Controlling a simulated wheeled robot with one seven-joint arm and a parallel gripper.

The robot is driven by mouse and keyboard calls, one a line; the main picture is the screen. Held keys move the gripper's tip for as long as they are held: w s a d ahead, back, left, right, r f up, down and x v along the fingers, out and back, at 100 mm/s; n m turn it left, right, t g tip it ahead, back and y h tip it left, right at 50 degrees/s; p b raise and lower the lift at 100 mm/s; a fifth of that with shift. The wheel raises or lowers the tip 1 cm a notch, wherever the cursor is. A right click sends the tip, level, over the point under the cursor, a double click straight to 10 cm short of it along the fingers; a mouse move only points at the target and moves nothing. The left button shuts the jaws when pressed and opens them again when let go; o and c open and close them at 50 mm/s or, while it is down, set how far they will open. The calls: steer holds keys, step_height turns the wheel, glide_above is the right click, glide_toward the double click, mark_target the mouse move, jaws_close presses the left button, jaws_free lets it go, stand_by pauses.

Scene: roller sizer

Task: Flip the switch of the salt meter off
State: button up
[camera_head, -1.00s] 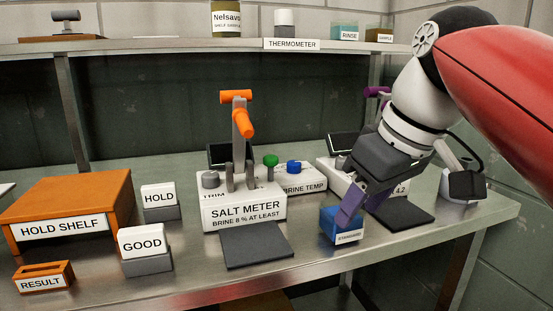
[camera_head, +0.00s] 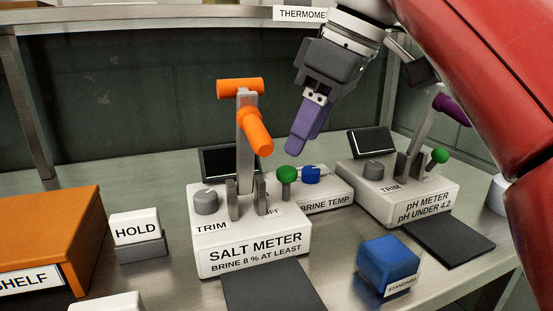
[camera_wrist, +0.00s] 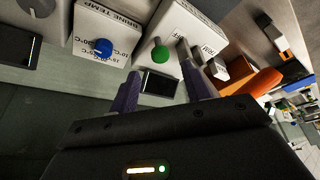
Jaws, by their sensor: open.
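The salt meter (camera_head: 255,245) is a white box with an orange-handled lever (camera_head: 245,130), a grey trim knob and a dark screen. Its switch has a green ball knob (camera_head: 286,175) standing upright at the box's right side, near a partly hidden "OFF" label. I cannot tell which way the switch is set. My gripper (camera_head: 297,145), with purple fingers, is in the air above and slightly right of the green knob, apart from it. In the wrist view the green knob (camera_wrist: 160,52) shows between the two spread, empty fingers (camera_wrist: 160,68).
The orange lever stands close left of my gripper. The brine temp box (camera_head: 325,200) with a blue knob is behind right. The pH meter (camera_head: 410,195) has a similar green knob. A blue standard block (camera_head: 388,262) sits on the bench. A dark pad (camera_head: 270,287) lies in front of the salt meter.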

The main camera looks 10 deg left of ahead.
mark_target(289, 169)
steer(key=b+x, duration=0.1)
steer(key=x, duration=0.6)
steer(key=shift+a+f, duration=0.15)
steer(key=shift+f, duration=0.2)
